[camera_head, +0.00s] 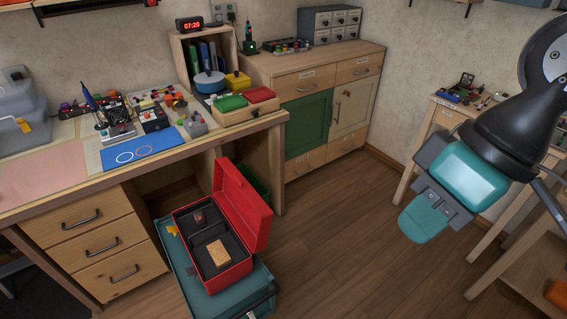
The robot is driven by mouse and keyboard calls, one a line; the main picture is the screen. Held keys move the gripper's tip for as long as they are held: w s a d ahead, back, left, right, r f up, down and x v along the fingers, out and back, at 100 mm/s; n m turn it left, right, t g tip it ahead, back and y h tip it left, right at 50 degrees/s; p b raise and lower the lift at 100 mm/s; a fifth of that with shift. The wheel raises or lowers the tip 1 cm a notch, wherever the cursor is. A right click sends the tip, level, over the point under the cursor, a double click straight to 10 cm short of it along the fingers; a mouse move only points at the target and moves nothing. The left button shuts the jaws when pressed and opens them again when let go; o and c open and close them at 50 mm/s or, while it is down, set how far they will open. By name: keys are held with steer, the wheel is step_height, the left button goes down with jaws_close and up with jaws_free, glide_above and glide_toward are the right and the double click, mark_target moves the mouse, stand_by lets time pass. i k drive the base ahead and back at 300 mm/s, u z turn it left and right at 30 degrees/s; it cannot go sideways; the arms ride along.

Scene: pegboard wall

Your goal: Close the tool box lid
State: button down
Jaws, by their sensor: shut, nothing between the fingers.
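The red tool box (242,272) stands on top of a larger teal case (177,254) on the floor, beside the workbench. Its lid (243,203) is open, standing up along the right side of the box. Inside are a dark lining, a small dark red item (199,218) and a tan block (218,253). My gripper (422,222) is at the right of the view, well to the right of the tool box and touching nothing. Its teal fingers are together and empty.
The workbench (186,142) with several tools is at the left, above drawers (95,240). A cabinet with a green door (308,124) stands at the back. Wooden furniture (424,122) is at the right. The floor (345,235) between tool box and gripper is clear.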

mark_target(250, 215)
steer(key=u, duration=0.05)
steer(key=i, duration=0.75)
steer(key=u, duration=0.8)
steer(key=i, duration=0.35)
steer(key=u, duration=0.3)
